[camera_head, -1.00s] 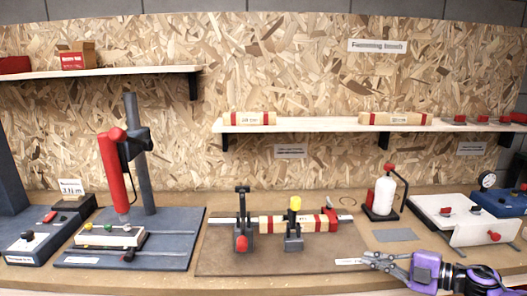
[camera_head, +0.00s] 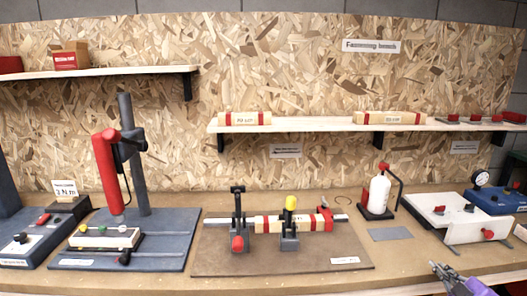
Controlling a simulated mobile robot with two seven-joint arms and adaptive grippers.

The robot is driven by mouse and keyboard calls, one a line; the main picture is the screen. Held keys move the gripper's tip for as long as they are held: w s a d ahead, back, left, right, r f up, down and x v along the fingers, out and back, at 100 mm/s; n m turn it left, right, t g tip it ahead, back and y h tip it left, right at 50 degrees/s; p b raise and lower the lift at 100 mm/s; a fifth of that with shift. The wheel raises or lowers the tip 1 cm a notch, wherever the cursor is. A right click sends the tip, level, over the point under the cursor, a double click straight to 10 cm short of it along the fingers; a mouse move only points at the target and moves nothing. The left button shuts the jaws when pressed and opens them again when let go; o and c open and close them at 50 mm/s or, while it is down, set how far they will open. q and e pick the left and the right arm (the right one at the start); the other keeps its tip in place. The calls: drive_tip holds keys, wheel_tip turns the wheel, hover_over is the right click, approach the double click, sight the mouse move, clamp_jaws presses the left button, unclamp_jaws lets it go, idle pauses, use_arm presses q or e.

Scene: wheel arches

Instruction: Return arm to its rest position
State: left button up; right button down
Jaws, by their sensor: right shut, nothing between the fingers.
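My right gripper (camera_head: 440,268) shows at the bottom right, low over the bench's front edge. Its grey fingers are shut with nothing between them, and a bit of purple housing shows behind them. The rest of the right arm is outside the picture. My left gripper is not in view. The workbench (camera_head: 400,263) carries a brown board (camera_head: 225,262) with a clamped wooden bar (camera_head: 265,223) that has red bands. The right gripper is apart from this bar, to its right and nearer.
A red screwdriver (camera_head: 108,172) hangs on a stand at the left. A white bottle (camera_head: 379,194) stands at the back right. A white fixture (camera_head: 478,230) with red knobs stands beyond my right gripper. Bare bench lies between the board and the gripper.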

drive_tip(key=s+d+f+m+g+h, duration=0.2)
drive_tip(key=d+f+g+h, duration=0.1)
drive_tip(key=d+f, duration=0.15)
drive_tip(key=s+a+f+m+g+y, duration=0.1)
drive_tip(key=s+a+f+y, duration=0.1)
drive_tip(key=s+a+f, duration=0.75)
drive_tip(key=s+a+f+m+g+y, duration=0.1)
drive_tip(key=s+a+f+m, duration=0.1)
drive_tip(key=s+a+f, duration=0.5)
drive_tip(key=s+a+f+m+g+y, duration=0.1)
drive_tip(key=s+a+f, duration=0.5)
drive_tip(key=s, duration=0.4)
use_arm(q)
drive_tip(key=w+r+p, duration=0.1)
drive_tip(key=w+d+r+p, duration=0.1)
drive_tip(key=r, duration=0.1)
drive_tip(key=shift+p, duration=0.4)
use_arm(e)
drive_tip(key=s+a+r+m+g, duration=0.1)
drive_tip(key=s+a+r+m, duration=0.2)
drive_tip(key=s+a, duration=0.8)
drive_tip(key=a+r, duration=0.1)
drive_tip(key=a, duration=0.2)
drive_tip(key=shift+s+a+m+y, duration=0.15)
drive_tip(key=shift+a+m+y, duration=0.15)
drive_tip(key=shift+m, duration=0.1)
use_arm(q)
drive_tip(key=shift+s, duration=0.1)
use_arm(e)
drive_tip(key=shift+r, duration=0.1)
